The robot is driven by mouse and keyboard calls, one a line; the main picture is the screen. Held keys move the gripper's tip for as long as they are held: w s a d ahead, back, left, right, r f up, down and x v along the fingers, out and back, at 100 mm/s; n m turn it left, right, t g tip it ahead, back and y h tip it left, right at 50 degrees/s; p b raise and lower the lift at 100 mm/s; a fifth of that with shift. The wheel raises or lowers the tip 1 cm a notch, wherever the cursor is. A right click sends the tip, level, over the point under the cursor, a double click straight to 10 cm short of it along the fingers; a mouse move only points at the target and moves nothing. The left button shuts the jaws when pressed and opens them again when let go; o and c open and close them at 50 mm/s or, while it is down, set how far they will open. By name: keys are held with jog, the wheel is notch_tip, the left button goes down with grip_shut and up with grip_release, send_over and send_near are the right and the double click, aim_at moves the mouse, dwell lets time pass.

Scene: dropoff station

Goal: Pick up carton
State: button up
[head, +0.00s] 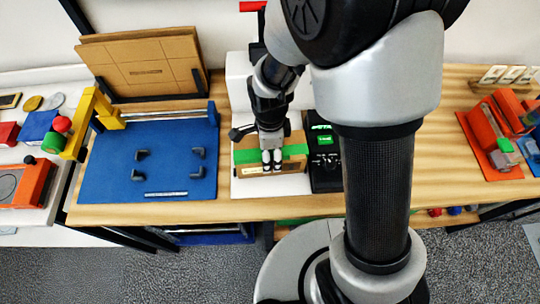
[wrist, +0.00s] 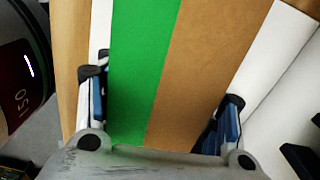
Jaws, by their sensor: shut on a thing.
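The carton (head: 292,165) is a brown cardboard box with a green band across its top. It sits on a white plate (head: 244,188) on the wooden table, or just above it; I cannot tell which. My gripper (head: 272,160) reaches down onto it from above. In the wrist view the carton (wrist: 192,80) fills the space between the two fingers of my gripper (wrist: 162,120), one at each side. The gripper is shut on the carton. The fingertips' lower ends are hidden beside the box.
A black device with a green display (head: 325,165) stands right beside the carton. To the left lies a blue board (head: 120,165) with black corner brackets. Flat cardboard sheets (head: 140,62) stand behind it. Red-orange parts (head: 495,130) lie at the far right. Table (head: 435,155) is clear right of my arm.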

jog(key=shift+c, duration=0.6)
jog(key=shift+r, duration=0.5)
notch_tip(320, 180, up, 18)
jog(key=w+p, duration=0.1)
jog(key=p, duration=0.2)
jog(key=shift+m, duration=0.3)
notch_tip(320, 180, down, 19)
jog(key=b, duration=0.6)
jog(key=shift+w+r+b, duration=0.1)
jog(key=shift+r+b, duration=0.05)
jog(key=shift+b, duration=0.15)
jog(key=shift+f, duration=0.2)
jog(key=o, duration=1.2)
